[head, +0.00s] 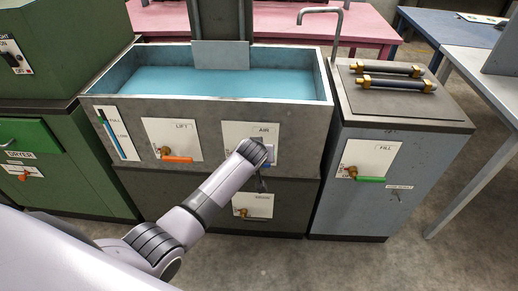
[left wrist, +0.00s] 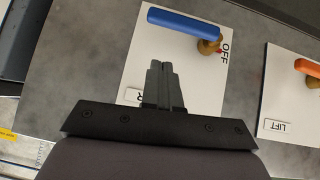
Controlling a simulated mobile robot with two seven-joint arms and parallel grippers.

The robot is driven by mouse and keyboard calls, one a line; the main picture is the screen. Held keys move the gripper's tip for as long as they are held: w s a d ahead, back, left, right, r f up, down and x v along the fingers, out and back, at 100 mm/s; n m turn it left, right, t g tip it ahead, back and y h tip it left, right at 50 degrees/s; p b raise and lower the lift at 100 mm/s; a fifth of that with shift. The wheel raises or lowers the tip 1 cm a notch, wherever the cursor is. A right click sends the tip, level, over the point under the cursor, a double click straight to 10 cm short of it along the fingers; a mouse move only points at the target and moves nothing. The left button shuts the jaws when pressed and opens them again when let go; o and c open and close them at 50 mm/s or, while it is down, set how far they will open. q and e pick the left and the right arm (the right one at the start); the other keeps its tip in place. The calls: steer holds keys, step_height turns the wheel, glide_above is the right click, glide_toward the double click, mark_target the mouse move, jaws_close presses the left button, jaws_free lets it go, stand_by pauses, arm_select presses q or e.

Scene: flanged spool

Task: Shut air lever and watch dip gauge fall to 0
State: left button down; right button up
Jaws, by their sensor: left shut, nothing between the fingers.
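The blue air lever (left wrist: 185,23) sticks out sideways from a brass valve on a white panel in the left wrist view, with the word OFF beside the valve. In the head view the AIR panel (head: 236,131) is on the tank front, its lever mostly hidden behind my left wrist. My left gripper (left wrist: 160,66) is shut and empty in front of this panel, its fingertips apart from the lever in the picture. It also shows in the head view (head: 262,186). I see no gauge labelled dip; a FULL/LOW level strip (head: 117,133) is on the tank's left. My right gripper is not in view.
The LIFT panel has an orange lever (head: 177,160), close beside the air panel. Another panel (head: 254,205) sits below. A FILL panel with a green lever (head: 370,180) is on the right cabinet. The open tank (head: 220,105) holds blue liquid. Grey floor is clear in front.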

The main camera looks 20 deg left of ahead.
arm_select(q)
steer(key=p+v, duration=0.1)
steer(key=v, duration=0.6)
steer(key=shift+d, duration=0.25)
stand_by(0.3)
steer(key=s+f+m+h, duration=0.25)
steer(key=s+f, duration=0.65)
steer(key=s, duration=0.5)
steer(key=s+m+t+h, duration=0.1)
steer(key=s+m, duration=0.2)
steer(key=s, duration=1.1)
steer(key=shift+a+t, duration=0.35)
steer(key=shift+t, duration=0.05)
steer(key=shift+s+a, duration=0.15)
steer(key=shift+s, duration=0.05)
